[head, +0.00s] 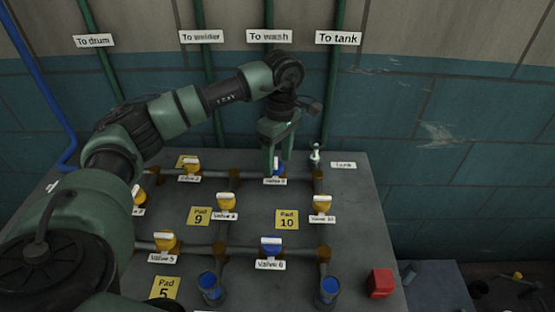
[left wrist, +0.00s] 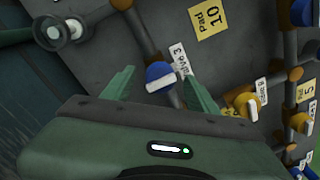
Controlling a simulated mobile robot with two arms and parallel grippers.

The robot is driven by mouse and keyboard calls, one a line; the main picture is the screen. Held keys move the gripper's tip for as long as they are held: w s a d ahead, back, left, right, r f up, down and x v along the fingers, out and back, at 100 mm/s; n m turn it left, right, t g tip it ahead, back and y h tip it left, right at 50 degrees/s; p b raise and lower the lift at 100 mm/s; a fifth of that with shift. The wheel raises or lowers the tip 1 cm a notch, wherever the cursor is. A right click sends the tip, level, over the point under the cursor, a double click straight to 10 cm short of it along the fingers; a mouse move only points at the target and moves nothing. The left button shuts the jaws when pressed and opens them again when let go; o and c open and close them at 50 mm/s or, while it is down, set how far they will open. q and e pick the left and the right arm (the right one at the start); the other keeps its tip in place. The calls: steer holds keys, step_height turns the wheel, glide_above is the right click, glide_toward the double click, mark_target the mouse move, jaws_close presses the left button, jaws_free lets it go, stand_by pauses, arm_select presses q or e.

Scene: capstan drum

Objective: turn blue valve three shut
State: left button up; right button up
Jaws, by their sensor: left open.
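Blue valve three (left wrist: 158,72) sits on a dark pipe at the back of the grey board, with a "Valve 3" label beside it. Its white bar looks set across the pipe in the left wrist view. In the head view the valve (head: 280,170) is partly hidden by my left gripper (head: 277,162). That gripper is open and points down at the valve. In the left wrist view its two green fingers (left wrist: 159,82) stand on either side of the valve, with gaps visible. My right gripper is not in view.
Yellow valves (head: 226,202) and another blue valve, labelled Valve 6 (head: 271,247), stand on nearby pipes. A small pale fitting (head: 315,155) rises close to the right of my gripper. Green pipes (head: 335,75) run up the wall behind. A red block (head: 380,282) sits at front right.

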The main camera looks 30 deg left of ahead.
mark_target(279, 163)
arm_select(q)
steer(key=r, duration=0.7)
steer(key=shift+w+b, duration=0.3)
steer(key=shift+b, duration=0.1)
steer(key=shift+d, duration=0.1)
